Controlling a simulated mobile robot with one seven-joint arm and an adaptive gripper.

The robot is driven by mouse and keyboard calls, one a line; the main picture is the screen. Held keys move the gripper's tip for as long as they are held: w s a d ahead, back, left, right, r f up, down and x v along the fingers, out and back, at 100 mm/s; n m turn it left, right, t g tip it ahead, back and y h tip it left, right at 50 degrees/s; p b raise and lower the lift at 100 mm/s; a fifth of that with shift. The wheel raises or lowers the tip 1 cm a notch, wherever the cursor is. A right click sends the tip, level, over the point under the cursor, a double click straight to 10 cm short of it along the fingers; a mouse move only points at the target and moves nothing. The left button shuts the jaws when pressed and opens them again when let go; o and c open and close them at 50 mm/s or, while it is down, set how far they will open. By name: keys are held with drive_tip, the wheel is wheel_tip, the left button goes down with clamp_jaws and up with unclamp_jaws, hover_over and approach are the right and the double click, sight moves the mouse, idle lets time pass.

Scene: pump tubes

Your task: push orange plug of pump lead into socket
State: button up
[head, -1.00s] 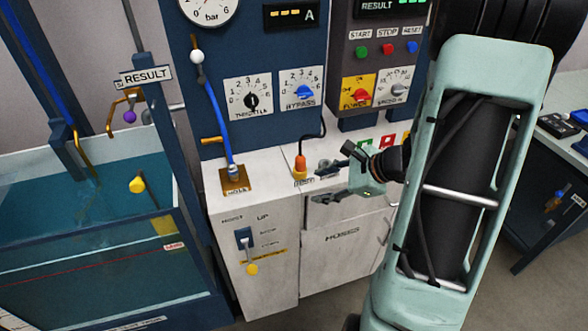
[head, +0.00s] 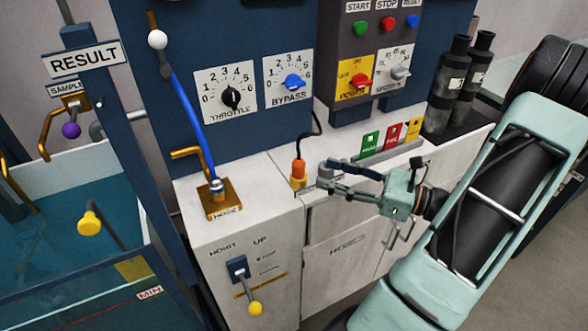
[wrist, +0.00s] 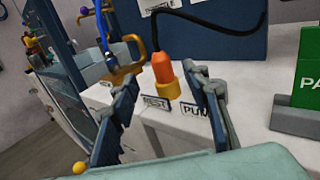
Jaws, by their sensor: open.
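The orange plug (head: 299,168) stands upright on the white cabinet top, with a yellow collar (wrist: 172,97) at its lower end. Its black lead (head: 317,122) rises from the top of the plug and runs up the blue panel. In the wrist view the plug (wrist: 162,68) shows between my open fingers, by a label reading REST (wrist: 156,106). A PUMP label (wrist: 196,112) is to its right, partly behind the right finger. My gripper (head: 321,177) is open and empty, just right of the plug and pointing at it. I cannot make out a pump socket.
A blue hose ends in a brass fitting (head: 221,200) left of the plug. Green, red and yellow cards (head: 391,138) stand behind my gripper. Dark cylinders (head: 452,90) stand further right. A water tank (head: 75,230) is at the left. The blue panel rises close behind the plug.

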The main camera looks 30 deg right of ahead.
sight(298, 165)
drive_tip(key=b+x, duration=0.1)
drive_tip(key=x, duration=0.8)
drive_tip(key=shift+f, duration=0.15)
drive_tip(key=shift+s+d, duration=0.1)
clamp_jaws()
